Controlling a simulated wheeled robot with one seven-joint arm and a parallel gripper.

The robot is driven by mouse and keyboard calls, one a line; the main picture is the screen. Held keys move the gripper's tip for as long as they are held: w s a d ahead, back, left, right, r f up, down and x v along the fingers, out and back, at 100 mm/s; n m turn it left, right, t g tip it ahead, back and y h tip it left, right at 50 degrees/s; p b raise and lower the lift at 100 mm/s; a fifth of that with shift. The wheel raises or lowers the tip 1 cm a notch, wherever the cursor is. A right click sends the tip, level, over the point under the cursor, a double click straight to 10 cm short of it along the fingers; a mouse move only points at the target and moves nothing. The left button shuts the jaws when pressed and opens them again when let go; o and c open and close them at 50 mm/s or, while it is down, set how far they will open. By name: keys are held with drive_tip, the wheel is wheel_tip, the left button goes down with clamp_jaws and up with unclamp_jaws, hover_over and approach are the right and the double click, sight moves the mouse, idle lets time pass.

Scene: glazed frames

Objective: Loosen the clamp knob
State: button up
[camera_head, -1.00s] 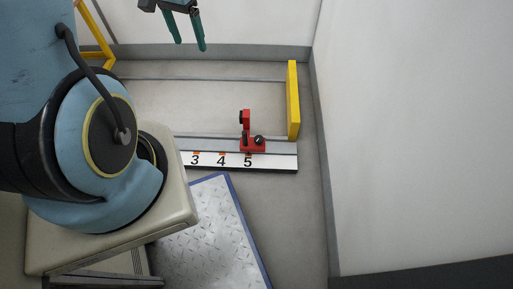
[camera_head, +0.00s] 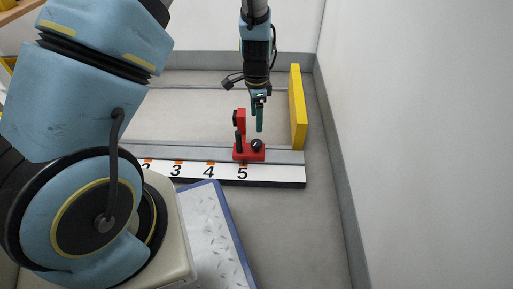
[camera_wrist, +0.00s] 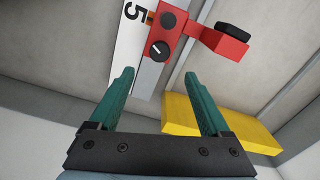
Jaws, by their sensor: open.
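A red clamp (camera_head: 243,154) sits on the rail by the number 5. In the wrist view the red clamp (camera_wrist: 208,38) shows an upright arm with a black pad at its end. A round black knob with a white line (camera_head: 257,144) is on the clamp's right side; this knob (camera_wrist: 160,50) shows clearly in the wrist view. A second dark round part (camera_wrist: 168,20) is beside it. My gripper (camera_head: 257,120) points down above the knob, with its green fingers open and empty. In the wrist view the knob lies beyond the gap between the fingertips (camera_wrist: 159,74), apart from them.
A yellow upright stop (camera_head: 298,106) stands close to the right of my gripper, at the rail's end. A white numbered scale (camera_head: 275,174) runs along the rail. A blue-edged metal plate (camera_head: 212,235) lies in front. A pale wall rises at the right.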

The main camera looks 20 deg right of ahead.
sight(257, 142)
wheel_tip(257, 142, down, 11)
drive_tip(key=b, duration=0.5)
drive_tip(key=shift+r, duration=0.15)
clamp_jaws()
idle(0.4)
